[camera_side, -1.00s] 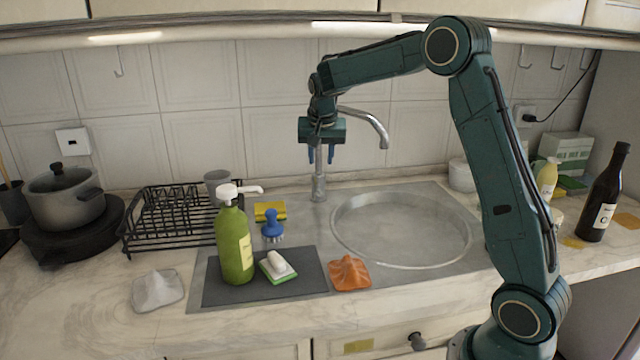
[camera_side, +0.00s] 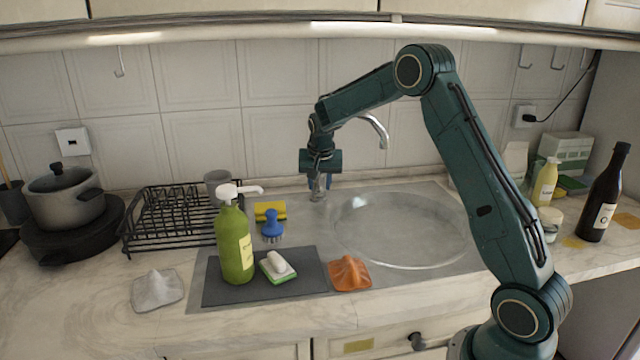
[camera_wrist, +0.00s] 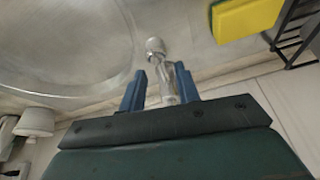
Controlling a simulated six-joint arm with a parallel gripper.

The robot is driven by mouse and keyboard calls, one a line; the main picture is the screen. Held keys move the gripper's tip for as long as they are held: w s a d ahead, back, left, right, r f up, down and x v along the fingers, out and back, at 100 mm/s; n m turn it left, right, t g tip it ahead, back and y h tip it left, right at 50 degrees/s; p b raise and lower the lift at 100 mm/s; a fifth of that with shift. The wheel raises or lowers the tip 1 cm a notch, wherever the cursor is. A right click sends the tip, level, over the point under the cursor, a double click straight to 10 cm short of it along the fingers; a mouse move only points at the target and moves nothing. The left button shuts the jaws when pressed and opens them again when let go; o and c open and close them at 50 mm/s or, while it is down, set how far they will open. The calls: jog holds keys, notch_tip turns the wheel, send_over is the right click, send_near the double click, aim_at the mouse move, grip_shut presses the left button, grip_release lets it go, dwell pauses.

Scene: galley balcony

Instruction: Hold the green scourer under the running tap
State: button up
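A flat green scourer (camera_side: 279,272) lies on the dark mat, with a white lump on top of it. A chrome tap (camera_side: 377,130) stands behind the sink, its spout curving right; I see no water from it. Its lower part is partly hidden by my gripper (camera_side: 326,183) in the side view. In the wrist view, my gripper (camera_wrist: 160,88) is open, its blue fingers apart with the metal tap body (camera_wrist: 168,80) showing between them. I cannot tell whether they touch it. The round sink basin (camera_side: 404,266) is empty.
A green pump bottle (camera_side: 234,245) stands on the mat (camera_side: 225,290) left of the scourer. A blue brush (camera_side: 271,226), yellow sponge (camera_side: 270,211) and black dish rack (camera_side: 150,232) are behind. An orange cloth (camera_side: 349,273) lies right of the scourer.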

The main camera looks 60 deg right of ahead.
aim_at(319, 190)
jog(key=shift+x, duration=1.85)
grip_shut()
